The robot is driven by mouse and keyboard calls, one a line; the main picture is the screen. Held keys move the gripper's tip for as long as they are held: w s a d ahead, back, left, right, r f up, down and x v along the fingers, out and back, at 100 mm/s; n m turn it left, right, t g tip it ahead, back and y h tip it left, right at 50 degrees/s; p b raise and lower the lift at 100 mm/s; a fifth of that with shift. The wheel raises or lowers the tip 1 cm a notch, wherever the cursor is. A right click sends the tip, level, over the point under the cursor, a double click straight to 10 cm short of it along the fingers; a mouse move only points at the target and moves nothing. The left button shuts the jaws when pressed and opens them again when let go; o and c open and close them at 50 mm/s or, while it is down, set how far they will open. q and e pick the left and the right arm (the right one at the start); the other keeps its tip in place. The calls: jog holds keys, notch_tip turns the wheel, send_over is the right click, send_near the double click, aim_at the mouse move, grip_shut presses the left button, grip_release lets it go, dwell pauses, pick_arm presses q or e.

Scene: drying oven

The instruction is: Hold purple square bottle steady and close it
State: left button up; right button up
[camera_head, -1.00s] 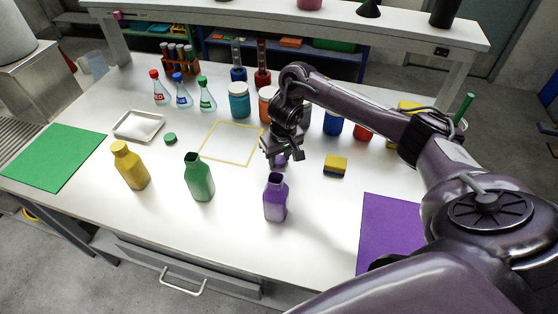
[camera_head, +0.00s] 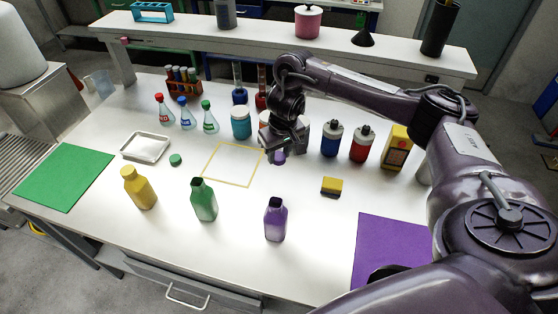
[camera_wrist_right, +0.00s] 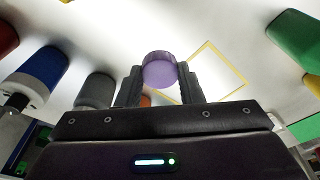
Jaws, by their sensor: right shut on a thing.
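The purple square bottle (camera_head: 275,220) stands upright and open-mouthed near the table's front edge. The purple cap (camera_wrist_right: 160,72) is between the fingers of my right gripper (camera_wrist_right: 160,84), which is shut on it. In the head view the cap (camera_head: 279,158) shows just under the right gripper (camera_head: 281,152), behind the bottle and apart from it. The cap appears to be held above the table. My left gripper is in neither view.
A green bottle (camera_head: 203,200) and a yellow bottle (camera_head: 139,188) stand left of the purple one. A yellow sponge (camera_head: 331,186) lies to its right, near a purple mat (camera_head: 385,246). Flasks and jars (camera_head: 330,139) line the back. A yellow-outlined square (camera_head: 232,147) is empty.

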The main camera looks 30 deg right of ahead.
aim_at(279, 157)
pick_arm(q)
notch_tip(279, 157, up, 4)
jog(key=p, duration=0.3)
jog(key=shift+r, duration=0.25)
pick_arm(e)
notch_tip(279, 157, up, 9)
jog(key=shift+f, duration=0.1)
